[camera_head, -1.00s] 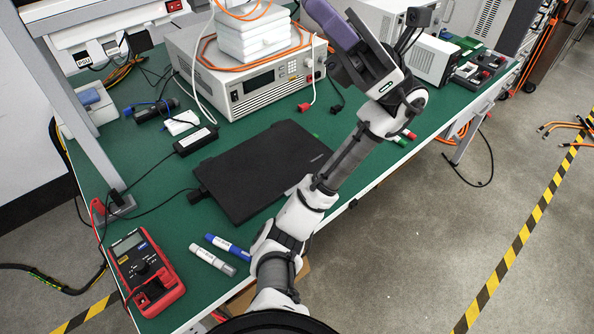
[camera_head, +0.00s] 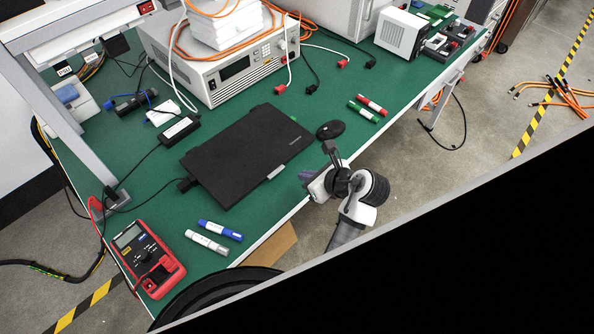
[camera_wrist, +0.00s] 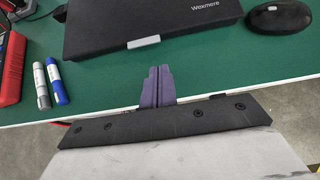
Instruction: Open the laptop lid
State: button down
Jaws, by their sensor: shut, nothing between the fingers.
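The black laptop (camera_head: 245,155) lies on the green bench with its lid closed. A small light grey tab (camera_head: 277,172) shows at its near edge. In the wrist view the laptop (camera_wrist: 110,28) is at the top, with its lettered front edge and the same tab (camera_wrist: 144,42) facing my gripper. My gripper (camera_wrist: 159,72) has its purple fingers together and empty, short of the laptop's near edge and apart from it. In the head view my gripper (camera_head: 307,174) is mostly hidden behind my wrist, by the bench's front edge.
A black mouse (camera_head: 330,130) sits right of the laptop. Red (camera_head: 372,105) and green (camera_head: 363,112) markers lie beyond it. Blue (camera_head: 220,230) and white (camera_head: 207,242) markers and a red multimeter (camera_head: 147,260) are at the front left. A power supply (camera_head: 225,70) stands behind.

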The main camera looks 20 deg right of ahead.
jog(key=b+x, duration=0.4)
jog(key=x, duration=0.4)
jog(key=shift+f+b, duration=0.2)
jog(key=shift+b, duration=0.15)
jog(key=shift+w+a+f, duration=0.1)
jog(key=shift+w+a, duration=0.05)
jog(key=shift+w, duration=0.2)
jog(key=shift+r, duration=0.2)
